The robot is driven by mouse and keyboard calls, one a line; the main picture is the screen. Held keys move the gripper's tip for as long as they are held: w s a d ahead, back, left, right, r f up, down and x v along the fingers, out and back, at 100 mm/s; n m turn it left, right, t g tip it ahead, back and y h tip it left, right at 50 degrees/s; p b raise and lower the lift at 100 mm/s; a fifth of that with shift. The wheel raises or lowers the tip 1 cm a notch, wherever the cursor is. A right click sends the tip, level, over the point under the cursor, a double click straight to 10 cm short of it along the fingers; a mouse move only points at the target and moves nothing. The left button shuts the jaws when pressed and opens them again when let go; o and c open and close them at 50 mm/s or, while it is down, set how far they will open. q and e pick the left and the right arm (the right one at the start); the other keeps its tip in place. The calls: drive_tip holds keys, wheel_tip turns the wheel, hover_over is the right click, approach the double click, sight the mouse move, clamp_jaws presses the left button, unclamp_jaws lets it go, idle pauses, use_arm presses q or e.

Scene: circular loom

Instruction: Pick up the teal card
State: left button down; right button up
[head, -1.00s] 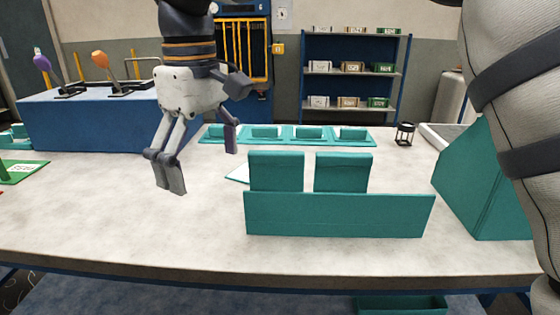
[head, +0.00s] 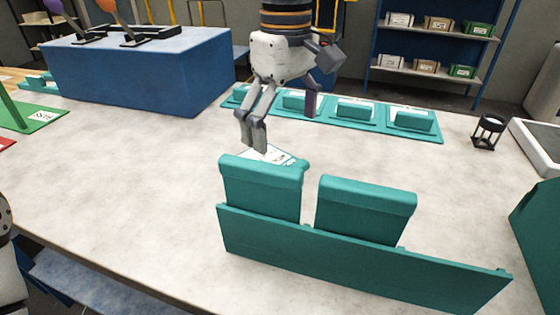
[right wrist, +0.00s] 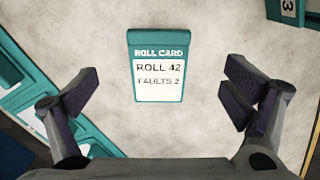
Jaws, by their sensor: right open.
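The teal card (right wrist: 158,66) lies flat on the table in the right wrist view, with a teal header reading "ROLL CARD" and a white panel reading "ROLL 42" and "FAULTS 2". In the head view the card (head: 280,157) is partly hidden behind a teal holder and my gripper's finger. My right gripper (head: 285,129) is open and empty above the card. In the right wrist view its fingers (right wrist: 158,98) stand wide apart, and the card lies between and ahead of them. My left gripper is not in view.
A teal holder with two upright blocks (head: 350,262) stands in front of the card. A row of teal trays (head: 372,128) lies behind my right gripper. A black lantern-like object (head: 487,132) stands at right.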

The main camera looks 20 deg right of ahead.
sight(284, 159)
wheel_tip(284, 159, down, 7)
drive_tip(key=shift+w+f, duration=0.1)
drive_tip(key=shift+w, duration=0.05)
drive_tip(key=c, duration=1.2)
wheel_tip(284, 159, up, 10)
drive_tip(key=shift+r, duration=0.1)
